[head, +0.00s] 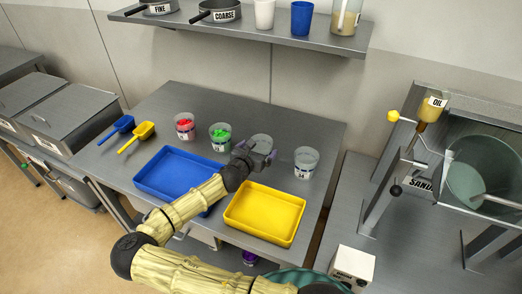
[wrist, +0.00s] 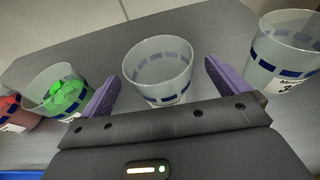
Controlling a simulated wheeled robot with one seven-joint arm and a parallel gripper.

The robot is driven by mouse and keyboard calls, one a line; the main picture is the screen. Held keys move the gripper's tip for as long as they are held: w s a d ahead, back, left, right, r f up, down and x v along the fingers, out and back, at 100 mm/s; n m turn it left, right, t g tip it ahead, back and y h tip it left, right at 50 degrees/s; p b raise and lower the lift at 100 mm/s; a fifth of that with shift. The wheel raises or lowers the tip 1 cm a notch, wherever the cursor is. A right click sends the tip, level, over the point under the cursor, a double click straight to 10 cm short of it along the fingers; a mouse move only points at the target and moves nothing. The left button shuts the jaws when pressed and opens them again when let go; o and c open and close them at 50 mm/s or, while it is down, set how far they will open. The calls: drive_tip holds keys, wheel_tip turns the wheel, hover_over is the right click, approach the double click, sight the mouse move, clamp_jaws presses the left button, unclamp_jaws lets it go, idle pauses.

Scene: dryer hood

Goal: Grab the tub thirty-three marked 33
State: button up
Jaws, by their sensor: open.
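A clear, empty-looking tub (head: 262,141) with blue dashes stands on the grey table, third from the left in a row. In the wrist view this tub (wrist: 158,72) stands upright between the purple fingers of my open gripper (wrist: 160,75), with a gap on each side. Its label is mostly hidden by the gripper body, so I cannot read the number. In the head view my gripper (head: 258,152) is at the near side of this tub. Another clear tub (head: 306,163) stands to the right, its label seeming to read 34.
Tubs with red pieces (head: 185,126) and green pieces (head: 220,137) stand to the left. A blue tray (head: 150,181) and a yellow tray (head: 265,212) lie in front. Blue (head: 118,128) and yellow (head: 138,135) scoops lie at the left. The table behind the tubs is clear, below a shelf (head: 270,35).

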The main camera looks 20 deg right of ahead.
drive_tip(key=x, duration=0.4)
drive_tip(key=shift+f+p, duration=0.25)
drive_tip(key=shift+p, duration=0.15)
drive_tip(key=shift+a, duration=0.1)
drive_tip(key=c, duration=1)
